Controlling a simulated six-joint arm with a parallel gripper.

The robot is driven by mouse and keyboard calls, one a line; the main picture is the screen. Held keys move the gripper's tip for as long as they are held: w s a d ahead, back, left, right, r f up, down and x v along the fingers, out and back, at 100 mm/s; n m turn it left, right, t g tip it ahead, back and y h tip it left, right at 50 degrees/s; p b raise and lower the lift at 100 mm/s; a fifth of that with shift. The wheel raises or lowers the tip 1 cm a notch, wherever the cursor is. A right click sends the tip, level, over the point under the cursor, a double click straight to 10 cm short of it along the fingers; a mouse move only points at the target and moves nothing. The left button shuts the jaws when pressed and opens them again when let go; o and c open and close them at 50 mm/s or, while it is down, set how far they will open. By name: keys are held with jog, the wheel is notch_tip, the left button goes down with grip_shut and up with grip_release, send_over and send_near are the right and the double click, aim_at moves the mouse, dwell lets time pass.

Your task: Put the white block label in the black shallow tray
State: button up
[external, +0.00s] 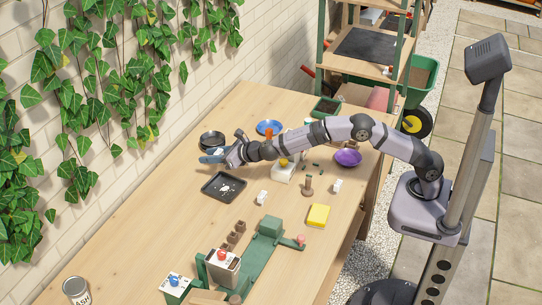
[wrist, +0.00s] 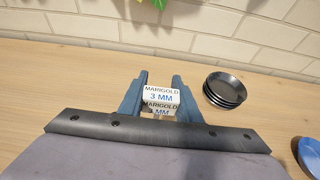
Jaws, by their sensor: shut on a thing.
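My gripper (wrist: 160,92) is shut on a white block label (wrist: 161,96) that reads "MARIGOLD 3 MM" on two faces. In the external view my gripper (external: 212,157) is near the wall side of the table, and the block cannot be made out there. The black shallow tray (external: 207,193) lies on the table with small pale bits in it. My gripper is beyond the tray, toward the wall, and not over its middle. The tray is not in the wrist view.
Stacked black dishes (wrist: 226,88) stand just right of my gripper, also in the external view (external: 212,139). Two small white blocks (external: 262,197) (external: 337,186) stand on the table. A blue dish (external: 269,127), purple bowl (external: 348,157) and yellow sponge (external: 318,215) lie around. The brick wall is close.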

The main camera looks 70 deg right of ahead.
aim_at(215, 180)
jog(key=shift+f+b, duration=0.95)
jog(key=shift+f, duration=2.9)
jog(key=shift+f, duration=0.2)
jog(key=o, duration=1)
jog(key=shift+r, duration=0.1)
jog(key=shift+r, duration=0.1)
jog(key=shift+s+r+b, duration=0.25)
jog(key=shift+s+b, duration=0.2)
jog(key=shift+s, duration=0.25)
jog(key=b+v, duration=0.2)
jog(key=v, duration=0.8)
jog(key=shift+s+r+b, duration=0.2)
jog(key=shift+b, duration=0.1)
